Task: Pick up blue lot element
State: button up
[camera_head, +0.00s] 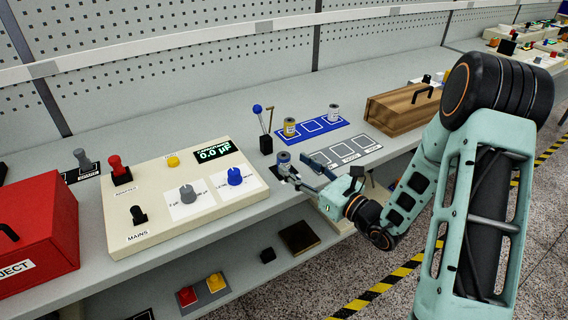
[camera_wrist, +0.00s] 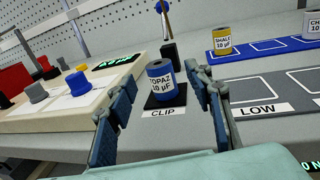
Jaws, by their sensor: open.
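The blue lot element is a small blue can (camera_wrist: 166,91) with a white label reading TOPAZ 10 µF. It stands upright on a black pad labelled CLIP (camera_wrist: 163,112) in the wrist view. In the head view the blue can (camera_head: 284,164) is on the bench, left of my gripper. My gripper (camera_head: 298,170) is open and reaches in low over the bench edge. In the wrist view my gripper (camera_wrist: 160,100) has one finger on each side of the can, with the can beyond the fingers and visible gaps between. Nothing is held.
A cream control panel (camera_head: 150,205) stands left of the can. Behind it are a stand with a blue-knobbed lever (camera_head: 266,143) and a blue mat (camera_head: 311,130) bearing a yellow can (camera_head: 290,127) and a grey can (camera_head: 334,113). A wooden box (camera_head: 400,110) stands right.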

aim_at(283, 154)
jog(key=x, duration=0.5)
jog(key=shift+w+a+r, duration=0.2)
jog(key=shift+w+a, duration=0.05)
jog(key=shift+a, duration=0.1)
grip_shut()
jog(key=shift+r, duration=0.15)
jog(key=shift+r+p, duration=0.3)
jog(key=shift+r, duration=0.3)
jog(key=s+d+r+b, duration=0.2)
jog(key=s+d+r, duration=0.2)
jog(key=s+r, duration=0.6)
jog(key=shift+s+b, duration=0.3)
jog(key=shift+s, duration=0.5)
